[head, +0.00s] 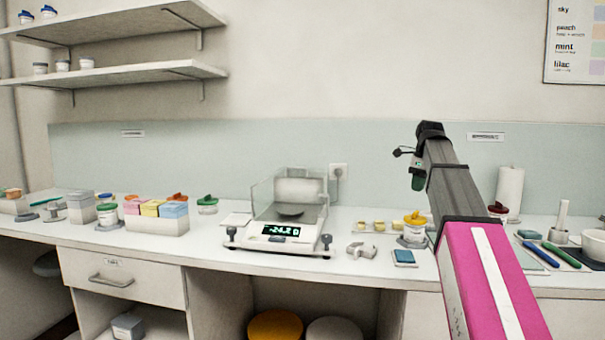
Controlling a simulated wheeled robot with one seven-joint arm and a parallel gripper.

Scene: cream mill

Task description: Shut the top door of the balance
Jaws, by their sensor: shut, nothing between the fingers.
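The balance (280,231) stands on the counter left of centre, with a clear draft shield (265,198) around its pan (290,211) and a lit green display. The shield's top looks uncovered at the front. The clear top door is hard to make out, so I cannot tell exactly how far back it sits. My gripper (416,185) hangs at the end of my arm, to the right of the balance and higher in the picture, apart from it. It is small and dark here. It looks shut, with nothing in it.
A block of coloured boxes (157,224) and a green-lidded jar (207,205) stand left of the balance. Wall shelves (120,77) hang at upper left.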

